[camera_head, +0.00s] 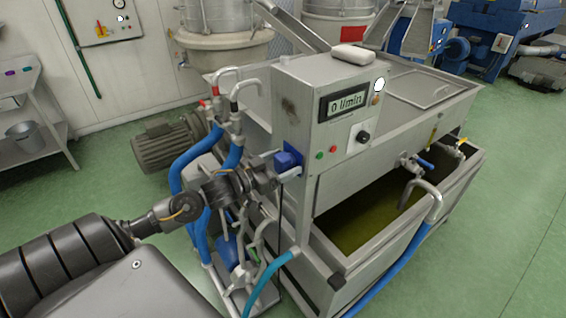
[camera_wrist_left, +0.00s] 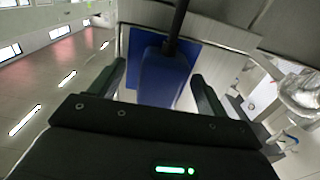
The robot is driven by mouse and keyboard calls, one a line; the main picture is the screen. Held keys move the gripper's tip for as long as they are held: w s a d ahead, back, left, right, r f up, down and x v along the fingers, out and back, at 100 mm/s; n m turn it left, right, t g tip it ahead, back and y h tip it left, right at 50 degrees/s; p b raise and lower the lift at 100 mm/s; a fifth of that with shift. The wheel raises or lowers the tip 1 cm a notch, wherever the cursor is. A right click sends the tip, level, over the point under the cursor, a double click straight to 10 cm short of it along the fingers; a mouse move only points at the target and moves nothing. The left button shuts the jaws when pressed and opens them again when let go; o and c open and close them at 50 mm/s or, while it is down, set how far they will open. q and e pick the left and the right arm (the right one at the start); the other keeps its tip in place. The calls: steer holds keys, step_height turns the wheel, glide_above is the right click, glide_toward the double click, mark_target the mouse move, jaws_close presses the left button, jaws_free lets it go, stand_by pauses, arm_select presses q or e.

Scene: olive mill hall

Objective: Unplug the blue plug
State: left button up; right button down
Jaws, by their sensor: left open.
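The blue plug (camera_head: 286,160) sits in its socket on the side of the grey control box (camera_head: 335,110). In the left wrist view the blue plug (camera_wrist_left: 163,78) stands between the two fingers, with a dark cable running from it and a blue socket plate (camera_wrist_left: 205,55) behind it. My left gripper (camera_head: 272,163) is at the plug in the head view. Its fingers are open on either side of the plug in the left wrist view (camera_wrist_left: 160,85), with a gap visible on both sides. My right gripper is not in view.
Blue hoses (camera_head: 183,165) and metal pipes stand close around my left arm. The control box carries a display (camera_head: 344,104), a dark knob (camera_head: 362,137) and small buttons. An open tank (camera_head: 375,215) with greenish liquid lies to the right. Green floor is free at the far right.

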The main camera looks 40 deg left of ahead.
mark_target(277, 166)
arm_select(q)
steer(key=shift+p, duration=0.45)
stand_by(0.6)
steer(key=c, duration=1.6)
steer(key=shift+p+v, duration=1.65)
steer(key=shift+v, duration=1.35)
